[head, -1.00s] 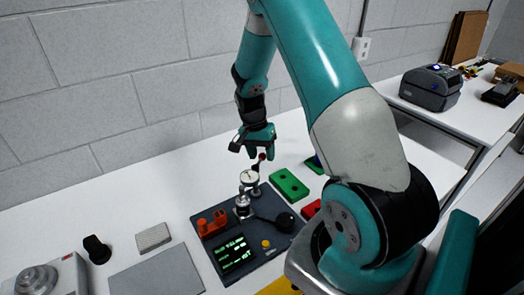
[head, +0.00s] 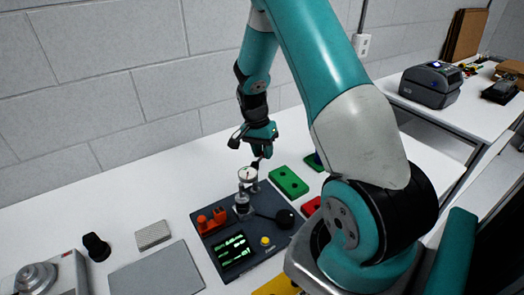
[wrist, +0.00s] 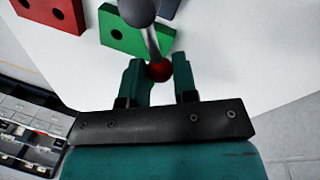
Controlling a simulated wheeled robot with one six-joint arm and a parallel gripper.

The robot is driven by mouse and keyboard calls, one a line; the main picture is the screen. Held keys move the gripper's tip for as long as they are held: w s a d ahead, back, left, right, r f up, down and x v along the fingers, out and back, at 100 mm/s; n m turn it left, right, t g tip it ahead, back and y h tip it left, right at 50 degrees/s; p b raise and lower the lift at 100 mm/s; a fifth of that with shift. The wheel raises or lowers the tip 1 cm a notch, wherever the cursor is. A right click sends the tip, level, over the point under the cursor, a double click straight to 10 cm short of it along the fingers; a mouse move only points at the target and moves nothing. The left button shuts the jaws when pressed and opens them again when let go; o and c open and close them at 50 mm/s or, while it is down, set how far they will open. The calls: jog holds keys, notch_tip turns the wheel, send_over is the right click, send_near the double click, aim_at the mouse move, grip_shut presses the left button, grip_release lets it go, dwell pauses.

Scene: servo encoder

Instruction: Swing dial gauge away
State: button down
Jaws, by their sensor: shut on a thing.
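The dial gauge (head: 247,174), with a round white face, stands over the dark fixture board (head: 265,207). My gripper (head: 258,155) is just behind and right of it, pointing down. In the wrist view a red ball knob (wrist: 159,71) on a grey rod (wrist: 151,40) sits between the two teal fingers of my gripper (wrist: 159,78), which is shut on it. The rod runs to a larger grey ball (wrist: 137,11). In the head view my fingers largely hide the knob. A round metal part (head: 242,204) stands on the board under the gauge.
The board carries an orange bracket (head: 211,220), a lit green display (head: 233,250), a yellow button (head: 265,241) and a black knob (head: 284,218). A green block (head: 289,181) and a red block (head: 311,206) lie to the right. A grey mat (head: 157,272) lies left.

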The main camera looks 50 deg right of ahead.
jog(key=shift+s+d+m+b, duration=0.25)
jog(key=shift+s+m, duration=0.3)
jog(key=shift+m, duration=0.65)
jog(key=shift+s+a+m+t+y+b, duration=0.1)
jog(key=shift+s+a+m+y, duration=0.2)
jog(key=shift+s+m, duration=0.9)
jog(key=shift+s+a+m+t+y+b, duration=0.15)
jog(key=shift+s+m+y, duration=0.25)
jog(key=shift+m, duration=1.6)
jog(key=shift+s+a+m+t+y+b, duration=0.1)
jog(key=shift+s+a+m+y, duration=0.4)
jog(key=shift+m, duration=1.1)
jog(key=shift+s+d, duration=0.2)
jog(key=c, duration=0.9)
grip_release()
jog(key=b+v, duration=0.1)
jog(key=v, duration=0.7)
jog(key=b+v, duration=0.1)
jog(key=v, duration=0.8)
jog(key=shift+a+r, duration=0.2)
jog(key=shift+r, duration=0.1)
